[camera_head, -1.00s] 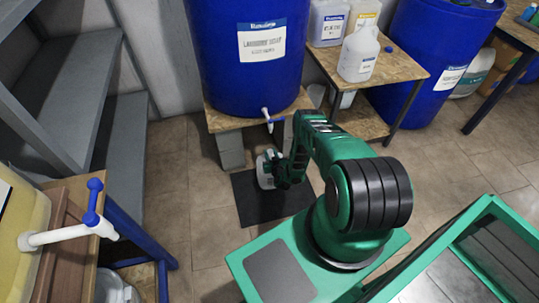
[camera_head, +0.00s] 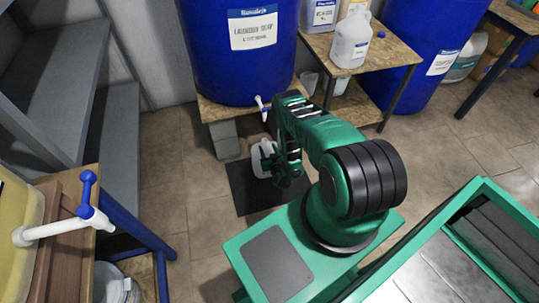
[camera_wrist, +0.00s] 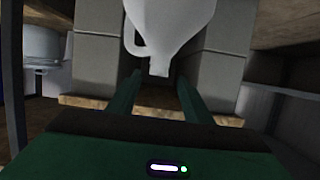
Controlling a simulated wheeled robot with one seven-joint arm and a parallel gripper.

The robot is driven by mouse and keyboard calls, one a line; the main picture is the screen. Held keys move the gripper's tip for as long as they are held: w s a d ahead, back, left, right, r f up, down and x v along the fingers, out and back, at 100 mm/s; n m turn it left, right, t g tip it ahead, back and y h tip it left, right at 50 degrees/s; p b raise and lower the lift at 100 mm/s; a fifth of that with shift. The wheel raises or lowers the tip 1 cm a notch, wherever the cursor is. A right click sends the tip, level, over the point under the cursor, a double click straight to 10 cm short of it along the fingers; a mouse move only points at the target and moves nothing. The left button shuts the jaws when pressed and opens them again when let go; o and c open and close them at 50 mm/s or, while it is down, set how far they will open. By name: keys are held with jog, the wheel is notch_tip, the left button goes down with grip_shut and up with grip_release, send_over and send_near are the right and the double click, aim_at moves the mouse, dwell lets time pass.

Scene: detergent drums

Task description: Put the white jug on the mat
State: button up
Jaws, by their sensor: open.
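The white jug (camera_head: 262,157) appears to stand on the back part of the dark mat (camera_head: 243,192), below the big blue drum's tap. My gripper (camera_head: 276,165) is on the near right side of the jug and partly hides it. In the wrist view the jug (camera_wrist: 172,22) is at the top, with its handle on the left and its narrow neck pointing down the picture. My gripper (camera_wrist: 159,80) has its two fingers apart, tips just short of the neck, with nothing between them. The jug's base is hidden in the wrist view.
The blue drum (camera_head: 240,70) stands on a low wooden stand with grey blocks (camera_head: 224,140) just behind the mat. A side table (camera_head: 395,70) at the right holds a grey-white jug (camera_head: 352,40) and other containers. Tiled floor is clear left of the mat.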

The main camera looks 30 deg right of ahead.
jog(key=shift+v, duration=2.25)
jog(key=shift+d, duration=0.1)
